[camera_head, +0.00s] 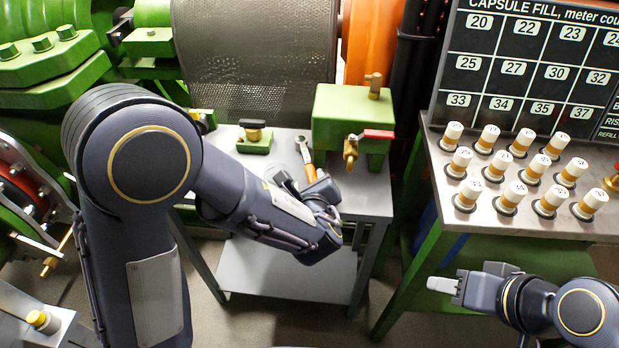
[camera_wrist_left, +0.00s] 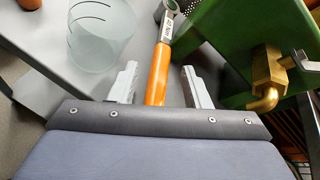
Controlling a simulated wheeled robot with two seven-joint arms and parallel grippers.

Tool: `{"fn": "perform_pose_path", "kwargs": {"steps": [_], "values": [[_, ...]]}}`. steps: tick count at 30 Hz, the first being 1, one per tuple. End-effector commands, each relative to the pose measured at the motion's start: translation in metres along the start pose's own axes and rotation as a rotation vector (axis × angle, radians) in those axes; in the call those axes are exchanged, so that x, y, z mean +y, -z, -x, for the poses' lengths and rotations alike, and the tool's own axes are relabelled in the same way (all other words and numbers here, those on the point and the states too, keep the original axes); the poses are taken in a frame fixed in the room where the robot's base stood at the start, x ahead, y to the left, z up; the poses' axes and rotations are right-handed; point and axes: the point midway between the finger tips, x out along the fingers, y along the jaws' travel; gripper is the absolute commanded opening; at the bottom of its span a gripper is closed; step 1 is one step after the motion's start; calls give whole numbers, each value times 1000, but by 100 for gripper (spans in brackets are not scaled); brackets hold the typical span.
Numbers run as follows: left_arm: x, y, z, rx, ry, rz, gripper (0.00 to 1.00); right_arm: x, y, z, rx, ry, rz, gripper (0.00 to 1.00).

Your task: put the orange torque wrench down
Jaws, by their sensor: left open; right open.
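The orange torque wrench (camera_head: 308,160) is on the grey bench top (camera_head: 225,147), its metal ring end pointing away from me. In the left wrist view its orange handle (camera_wrist_left: 158,75) runs between the two fingers of my left gripper (camera_wrist_left: 159,82), with a gap on each side. That gripper is open; in the head view my left gripper (camera_head: 318,190) is over the near end of the handle and hides it. My right gripper (camera_head: 445,285) is open and empty, low at the right, away from the wrench.
A clear glass cylinder (camera_wrist_left: 97,35) stands left of the wrench. A green block (camera_head: 350,115) with a brass valve (camera_head: 351,150) is close on the right. A rack of white-capped capsules (camera_head: 530,170) stands further right. A perforated drum (camera_head: 250,60) is behind.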

Motion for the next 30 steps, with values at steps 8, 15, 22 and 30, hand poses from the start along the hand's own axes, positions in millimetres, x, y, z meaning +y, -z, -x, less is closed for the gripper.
{"fn": "perform_pose_path", "kwargs": {"steps": [8, 15, 22, 30], "values": [[-2, 0, 63, 1, 6, -1, 43, -1, 1, 3, 0, 0, 0, 42], [-1, 0, 92, 1, 3, 0, 43, -2, 2, 4, 0, 0, 0, 42], [1, 0, 96, 0, -1, 1, 43, -2, 2, 5, 0, 0, 0, 42], [100, -60, 97, -12, -383, 468, 43, -2, 2, 5, 0, 0, 0, 42]]}}
